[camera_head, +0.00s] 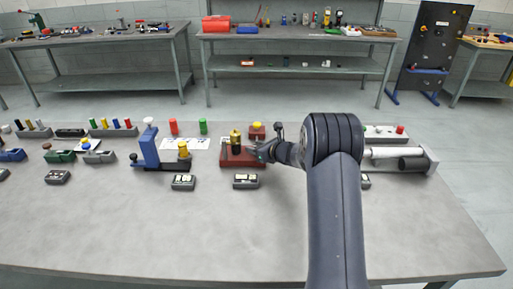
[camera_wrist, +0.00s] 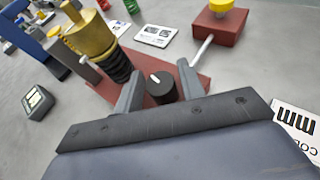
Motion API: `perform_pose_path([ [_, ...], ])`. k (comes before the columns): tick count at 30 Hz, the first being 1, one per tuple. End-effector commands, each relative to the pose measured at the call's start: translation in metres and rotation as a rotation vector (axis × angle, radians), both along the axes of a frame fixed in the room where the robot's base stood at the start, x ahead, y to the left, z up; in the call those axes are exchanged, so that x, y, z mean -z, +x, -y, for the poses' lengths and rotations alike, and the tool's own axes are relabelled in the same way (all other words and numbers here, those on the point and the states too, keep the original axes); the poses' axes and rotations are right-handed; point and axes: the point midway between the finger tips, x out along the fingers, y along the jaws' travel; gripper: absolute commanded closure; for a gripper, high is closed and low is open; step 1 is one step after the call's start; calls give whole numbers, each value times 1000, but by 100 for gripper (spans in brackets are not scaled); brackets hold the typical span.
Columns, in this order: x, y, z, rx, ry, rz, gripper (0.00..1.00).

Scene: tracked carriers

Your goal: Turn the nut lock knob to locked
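In the wrist view a round black knob (camera_wrist: 161,88) with a white pointer mark stands on a red base plate (camera_wrist: 112,92). The two grey fingers of my gripper (camera_wrist: 160,86) are on either side of the knob, with a narrow gap at least on the left. The gripper looks open around it; contact on the right is hard to tell. A brass nut (camera_wrist: 90,35) on a black threaded post stands left of the knob. In the head view my gripper (camera_head: 262,152) is at the right side of the red base (camera_head: 229,160) with the brass nut (camera_head: 235,135); the knob is not clear there.
A red block with a yellow button (camera_wrist: 220,20) stands behind the knob, with a pale rod (camera_wrist: 203,48) near it. A blue clamp fixture (camera_head: 150,150) stands left, a grey cylinder fixture (camera_head: 400,158) right. A small display box (camera_head: 246,181) lies in front.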

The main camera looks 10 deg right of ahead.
Motion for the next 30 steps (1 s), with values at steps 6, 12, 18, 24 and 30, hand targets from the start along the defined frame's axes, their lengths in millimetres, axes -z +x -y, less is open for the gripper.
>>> perform_pose_path([
  [6, 0, 0, 0, 0, 0, 0, 80],
  [12, 0, 0, 0, 0, 0, 0, 96],
  [18, -3, 1, 1, -43, 1, 4, 96],
  [24, -3, 2, 1, -176, 1, 5, 96],
  [30, -2, 1, 0, -259, 0, 4, 96],
])
